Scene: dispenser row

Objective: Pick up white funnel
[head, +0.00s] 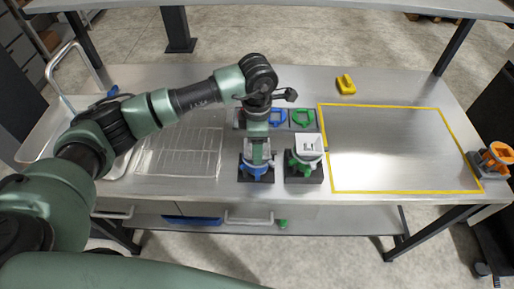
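A white square funnel (309,143) sits on top of the dispenser with green parts (304,167), right of the middle of the table. My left gripper (257,160) points down over the neighbouring dispenser with blue parts (257,174), to the left of the white funnel and apart from it. A pale grey piece shows around its fingertips, but it is too small to tell whether the fingers are on it. My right gripper is not in view.
Blue (277,118) and green (302,118) rings lie in dark holders behind the dispensers. A wire rack (180,152) lies at left. A yellow piece (346,86) stands at the back, an orange device (497,156) at the right edge. The yellow-taped area (395,150) is empty.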

